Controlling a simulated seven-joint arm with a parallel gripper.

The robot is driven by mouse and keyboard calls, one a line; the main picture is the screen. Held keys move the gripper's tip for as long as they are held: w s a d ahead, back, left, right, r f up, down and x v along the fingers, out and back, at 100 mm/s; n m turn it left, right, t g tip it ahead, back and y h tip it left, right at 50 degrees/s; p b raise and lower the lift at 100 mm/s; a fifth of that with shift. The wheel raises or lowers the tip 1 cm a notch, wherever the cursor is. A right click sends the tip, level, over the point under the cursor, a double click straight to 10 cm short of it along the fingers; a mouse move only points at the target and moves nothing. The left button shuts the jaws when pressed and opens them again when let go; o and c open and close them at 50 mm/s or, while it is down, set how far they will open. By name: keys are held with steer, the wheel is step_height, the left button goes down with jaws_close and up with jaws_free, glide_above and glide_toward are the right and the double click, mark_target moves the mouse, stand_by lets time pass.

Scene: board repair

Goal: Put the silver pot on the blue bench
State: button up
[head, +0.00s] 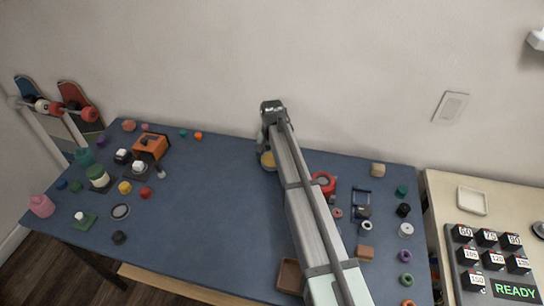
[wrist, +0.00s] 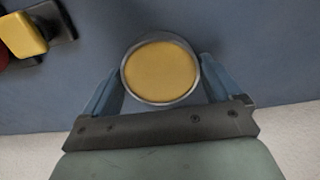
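The silver pot (wrist: 160,74) is a round container with a thin silver rim and a dull yellow top. In the head view the pot (head: 267,161) shows just left of my arm, at the far edge of the blue bench (head: 225,205). My gripper (wrist: 162,72) has one finger against each side of the pot, with no clear gap. My arm hides part of the pot in the head view. I cannot tell whether its base touches the bench.
A red item (head: 323,181) lies just right of my arm. A brown tray (head: 290,277) is near the front edge. Small parts crowd the left and right of the bench; the left middle is clear. A beige side table (head: 445,205) with a white dish (head: 472,201) stands at right.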

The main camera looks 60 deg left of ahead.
mark_target(272, 159)
steer(key=shift+o, duration=0.6)
steer(key=shift+r, duration=0.1)
step_height(272, 159, up, 12)
